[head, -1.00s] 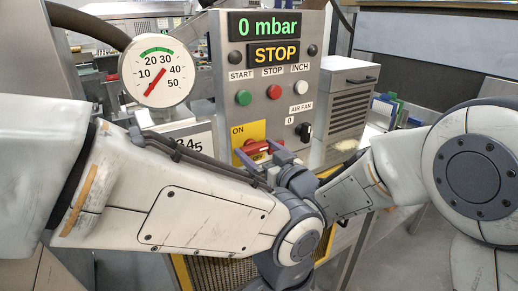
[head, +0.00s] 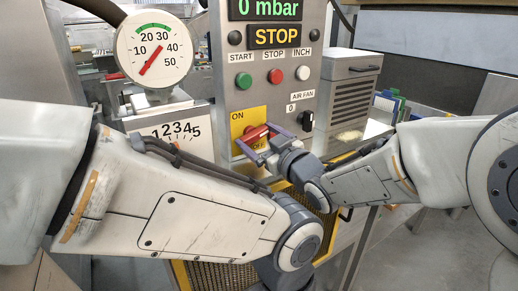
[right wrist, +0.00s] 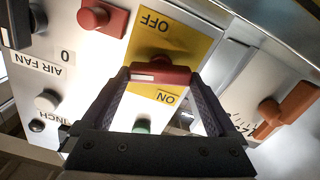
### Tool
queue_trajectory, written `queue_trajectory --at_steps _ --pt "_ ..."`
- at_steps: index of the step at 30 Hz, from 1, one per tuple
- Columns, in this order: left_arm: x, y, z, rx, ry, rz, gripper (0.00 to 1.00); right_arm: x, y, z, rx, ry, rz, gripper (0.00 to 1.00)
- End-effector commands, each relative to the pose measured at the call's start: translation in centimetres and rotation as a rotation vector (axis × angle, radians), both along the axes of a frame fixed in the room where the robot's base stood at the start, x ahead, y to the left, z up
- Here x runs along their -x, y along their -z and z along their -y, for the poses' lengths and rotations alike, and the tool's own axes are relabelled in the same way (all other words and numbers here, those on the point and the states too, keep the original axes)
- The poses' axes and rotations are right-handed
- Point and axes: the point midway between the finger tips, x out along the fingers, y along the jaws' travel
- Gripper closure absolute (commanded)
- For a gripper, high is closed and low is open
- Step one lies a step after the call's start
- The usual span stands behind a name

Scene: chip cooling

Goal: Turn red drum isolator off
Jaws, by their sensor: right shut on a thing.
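The red drum isolator handle (head: 254,133) sits on a yellow plate (head: 236,119) marked ON and OFF, low on the grey control panel. My right gripper (head: 264,148) is at the plate, with its fingers around the handle. In the right wrist view the handle (right wrist: 160,74) lies crosswise between the two dark fingers of the gripper (right wrist: 160,84), shut on it. There OFF shows beyond the handle and ON on the near side. My left arm crosses the lower head view; its gripper is out of sight.
Above the plate are green START (head: 243,81), red STOP (head: 275,75) and white INCH (head: 302,72) buttons. A black AIR FAN knob (head: 306,122) is to the right. The displays read 0 mbar and STOP (head: 275,36). A dial gauge (head: 153,50) is at left.

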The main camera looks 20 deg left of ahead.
Motion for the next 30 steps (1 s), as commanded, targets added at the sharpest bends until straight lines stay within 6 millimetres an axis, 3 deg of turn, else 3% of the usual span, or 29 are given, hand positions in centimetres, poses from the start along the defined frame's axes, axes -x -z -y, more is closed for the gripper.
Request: queue_trajectory --at_steps 1,12,30 --pt "0.0 1.6 0.0 0.000 0.000 0.000 0.50 0.1 0.7 -0.1 0.026 -0.003 0.040 0.62" --pt "0.0 7.0 0.0 0.000 0.000 0.000 0.50 0.3 0.8 -0.2 0.244 -0.003 0.317 0.62" --pt "0.0 14.1 0.0 0.000 0.000 0.000 0.50 0.4 0.9 -0.3 0.590 -0.005 0.756 0.62"
